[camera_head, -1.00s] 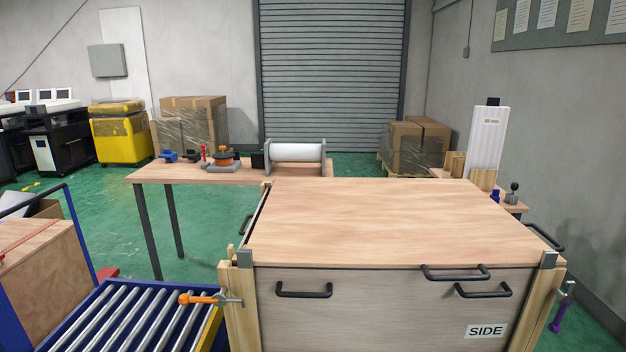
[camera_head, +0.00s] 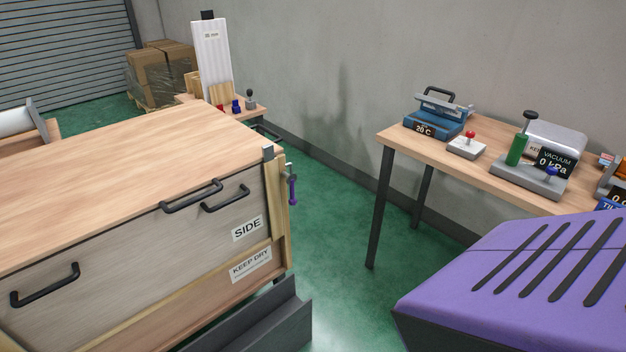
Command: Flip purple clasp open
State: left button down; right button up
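The purple clasp (camera_head: 292,190) is on the near right corner post of the large wooden crate (camera_head: 120,195). Its purple handle hangs down along the outer side of the post, below a grey metal bracket. It is small in the picture, and I cannot tell how its hook sits. Neither of my grippers is in view.
The crate has black handles and SIDE and KEEP DRY labels. A dark grey angled ledge (camera_head: 265,322) lies at its foot. A table (camera_head: 400,140) with instruments stands right. A purple slotted housing (camera_head: 520,260) fills the lower right. Green floor (camera_head: 335,215) is free between crate and table.

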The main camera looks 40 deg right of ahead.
aim_at(291, 178)
jog(key=l+z, duration=0.15)
jog(key=l, duration=0.45)
jog(key=i+l+z, duration=0.15)
jog(key=l, duration=0.45)
jog(key=l+z, duration=0.15)
jog(key=l, duration=0.45)
